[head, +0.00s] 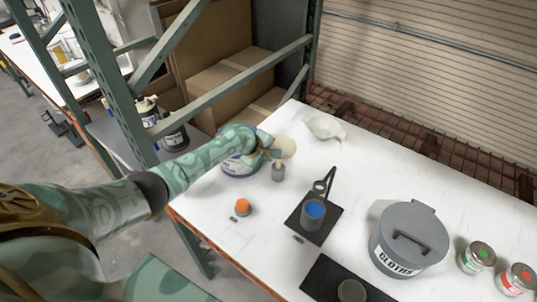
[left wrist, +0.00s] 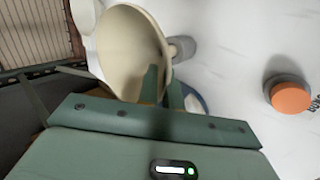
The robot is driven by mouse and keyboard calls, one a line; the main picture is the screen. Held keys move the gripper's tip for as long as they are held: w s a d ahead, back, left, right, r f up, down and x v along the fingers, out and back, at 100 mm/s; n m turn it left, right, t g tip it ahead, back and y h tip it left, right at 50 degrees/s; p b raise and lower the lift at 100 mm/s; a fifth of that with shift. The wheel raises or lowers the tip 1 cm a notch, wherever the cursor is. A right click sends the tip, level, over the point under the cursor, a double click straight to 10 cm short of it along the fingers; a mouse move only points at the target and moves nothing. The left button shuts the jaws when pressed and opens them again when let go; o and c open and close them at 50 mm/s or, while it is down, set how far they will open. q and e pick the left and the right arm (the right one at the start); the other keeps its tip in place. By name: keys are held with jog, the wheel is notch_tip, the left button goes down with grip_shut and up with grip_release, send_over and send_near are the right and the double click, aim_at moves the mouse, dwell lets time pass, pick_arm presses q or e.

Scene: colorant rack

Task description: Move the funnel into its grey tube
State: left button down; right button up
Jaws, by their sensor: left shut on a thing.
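My left gripper (head: 270,152) is shut on the cream funnel (head: 286,147) above the table's far left part. The funnel is tilted, and its wide mouth fills the upper middle of the left wrist view (left wrist: 130,50). A small grey tube (head: 278,173) stands upright on the table just below the funnel in the head view. It also shows partly behind the funnel's rim in the left wrist view (left wrist: 184,47). The funnel's spout is hidden, and I cannot tell whether it touches the tube. My right gripper is in neither view.
A blue-and-white tub (head: 238,164) stands behind my left wrist. An orange-topped object (head: 242,207) stands nearer. A grey lidded cloths bin (head: 408,240) stands right. White cloth (head: 326,127) lies at the back.

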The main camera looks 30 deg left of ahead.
pick_arm(q)
jog(key=shift+f+b, duration=1.3)
jog(key=shift+f, duration=0.9)
jog(key=c, duration=1.5)
grip_release()
jog(key=p+v, duration=0.6)
jog(key=v, duration=1)
jog(key=shift+r, duration=0.1)
